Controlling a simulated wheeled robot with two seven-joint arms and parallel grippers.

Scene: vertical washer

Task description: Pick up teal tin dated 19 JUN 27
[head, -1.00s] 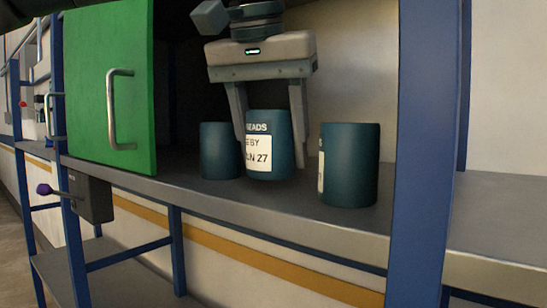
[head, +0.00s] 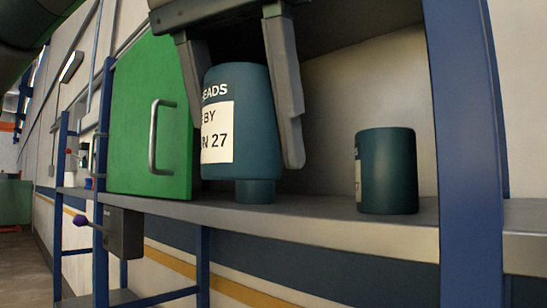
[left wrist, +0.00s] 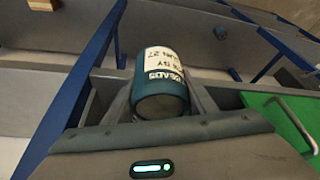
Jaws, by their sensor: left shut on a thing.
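A teal tin (head: 252,130) with a white label is held between the fingers of my left gripper (head: 246,125), above the grey shelf. Its label reads in part "EADS", "BY" and "N 27"; the rest is cut off at the side. The tin also shows in the left wrist view (left wrist: 161,98), with the label upside down, reading "BY" and "JUN 27", between the fingers. A second teal tin (head: 255,191) stands on the shelf behind the held one and is mostly hidden. A third teal tin (head: 388,172) stands at the right, its label edge turned left. My right gripper is out of view.
The grey shelf (head: 320,222) runs across the front. An open green door (head: 150,110) with a metal handle stands at the left. A blue post (head: 468,150) rises at the right. The shelf between the standing tins is clear.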

